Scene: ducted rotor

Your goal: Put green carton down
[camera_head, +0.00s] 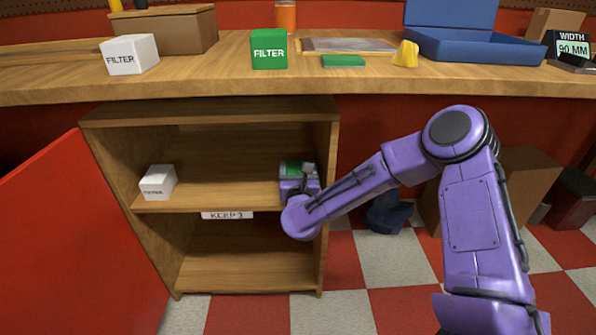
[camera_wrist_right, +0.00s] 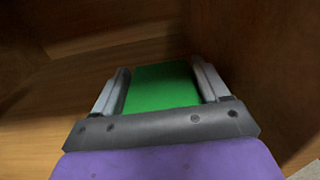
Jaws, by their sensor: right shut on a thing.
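A green carton (camera_wrist_right: 162,87) sits between the two fingers of my right gripper (camera_wrist_right: 162,92) in the right wrist view. In the head view the right gripper (camera_head: 303,172) is inside the cabinet, at the right end of its middle shelf (camera_head: 220,195). Only a bit of the green carton (camera_head: 291,167) shows there, and the gripper hides the rest. The fingers are shut on the carton. I cannot tell whether the carton's underside touches the shelf. My left gripper is not in view.
A white carton (camera_head: 158,182) stands on the shelf's left side. The cabinet's right wall (camera_head: 328,200) is close to my gripper. The red door (camera_head: 75,240) stands open at left. The counter above holds a green FILTER carton (camera_head: 269,50) and a white one (camera_head: 130,55). Mid-shelf is clear.

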